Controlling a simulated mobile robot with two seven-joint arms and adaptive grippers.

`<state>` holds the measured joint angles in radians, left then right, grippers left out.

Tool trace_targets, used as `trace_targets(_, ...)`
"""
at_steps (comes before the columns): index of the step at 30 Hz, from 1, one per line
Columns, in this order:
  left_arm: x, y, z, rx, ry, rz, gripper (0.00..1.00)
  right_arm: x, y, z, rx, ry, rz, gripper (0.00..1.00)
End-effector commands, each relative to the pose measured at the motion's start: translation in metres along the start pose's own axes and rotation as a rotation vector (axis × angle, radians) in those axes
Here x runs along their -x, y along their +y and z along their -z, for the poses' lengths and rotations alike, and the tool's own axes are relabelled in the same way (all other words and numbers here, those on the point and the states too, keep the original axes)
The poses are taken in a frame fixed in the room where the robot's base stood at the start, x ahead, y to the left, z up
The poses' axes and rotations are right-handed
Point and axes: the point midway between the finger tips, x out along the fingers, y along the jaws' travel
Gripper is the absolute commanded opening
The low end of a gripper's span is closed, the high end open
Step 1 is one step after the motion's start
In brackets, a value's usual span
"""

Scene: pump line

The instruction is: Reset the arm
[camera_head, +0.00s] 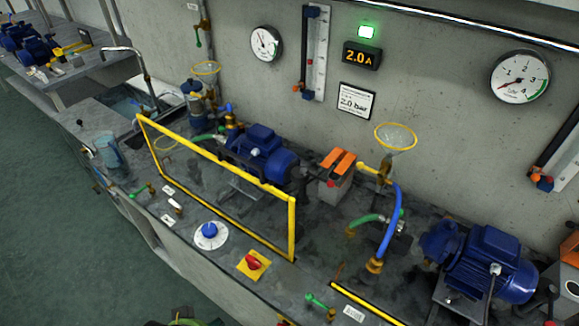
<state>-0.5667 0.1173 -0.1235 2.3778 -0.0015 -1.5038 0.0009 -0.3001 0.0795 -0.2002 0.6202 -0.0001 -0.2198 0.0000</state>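Neither of my grippers shows clearly in the head view. Small dark shapes with bits of green and red are cut off at the bottom edge, and I cannot tell what they are. The pump bench (215,270) runs across the view. On it, a blue pump motor (262,150) stands behind a yellow-framed clear guard (293,228). A blue dial knob (209,231) on a white disc and a red knob (253,262) on a yellow plate sit along the front edge.
A second blue motor (489,262) stands at the right. A blue hose (391,225) rises beside a yellow-rimmed funnel (396,137). A sink (130,103) lies at the left. The green floor (60,220) is clear.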

Motion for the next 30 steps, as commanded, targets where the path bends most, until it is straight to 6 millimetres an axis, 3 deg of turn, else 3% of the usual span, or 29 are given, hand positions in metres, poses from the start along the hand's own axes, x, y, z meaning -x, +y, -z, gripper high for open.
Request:
trace_targets(8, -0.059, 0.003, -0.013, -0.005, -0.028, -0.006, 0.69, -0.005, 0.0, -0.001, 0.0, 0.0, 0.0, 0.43)
trace_targets(14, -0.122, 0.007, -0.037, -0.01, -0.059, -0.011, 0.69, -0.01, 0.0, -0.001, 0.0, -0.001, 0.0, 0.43)
trace_targets(21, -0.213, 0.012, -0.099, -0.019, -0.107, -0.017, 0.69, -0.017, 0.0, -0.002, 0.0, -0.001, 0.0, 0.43)
trace_targets(30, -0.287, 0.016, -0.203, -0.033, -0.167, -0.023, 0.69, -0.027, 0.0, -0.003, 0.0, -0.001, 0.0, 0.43)
